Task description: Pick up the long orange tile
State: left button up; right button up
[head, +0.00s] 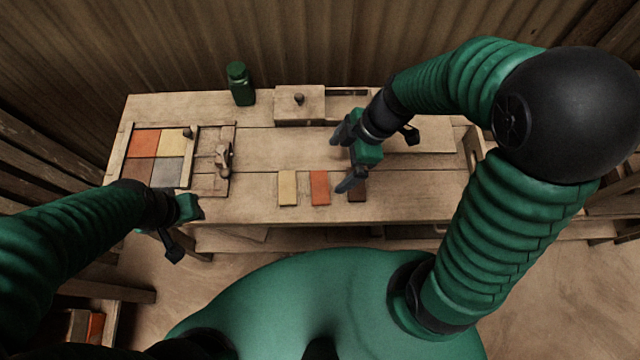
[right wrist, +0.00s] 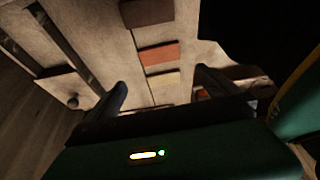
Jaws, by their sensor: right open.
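The long orange tile (head: 319,188) lies flat on the bench near its front edge, between a cream tile (head: 288,188) and a dark brown tile (head: 357,190). My right gripper (head: 344,160) is open and empty above the bench, just behind and to the right of the orange tile, with one finger partly over the brown tile. In the right wrist view the orange tile (right wrist: 159,54) shows beyond the two spread fingers, apart from them. My left gripper (head: 165,235) hangs at the bench's front left, away from the tiles; its jaws are unclear.
A framed tray (head: 124,150) with orange, cream, brown and grey squares is at the left, beside a wooden press (head: 222,158). A green bottle (head: 240,84) and a knobbed wooden box (head: 299,104) stand at the back.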

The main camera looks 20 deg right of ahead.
aim_at(320, 186)
jog(key=x, duration=0.4)
jog(key=b+x, duration=0.1)
jog(key=x, duration=0.3)
jog(key=d+x, duration=0.1)
jog(key=x, duration=0.3)
jog(key=shift+s+f, duration=0.2)
jog(key=shift+f, duration=0.2)
jog(key=shift+a, duration=0.15)
jog(key=c, duration=0.5)
jog(key=shift+r, duration=0.1)
jog(key=c, duration=0.8)
jog(key=shift+w+r, duration=0.1)
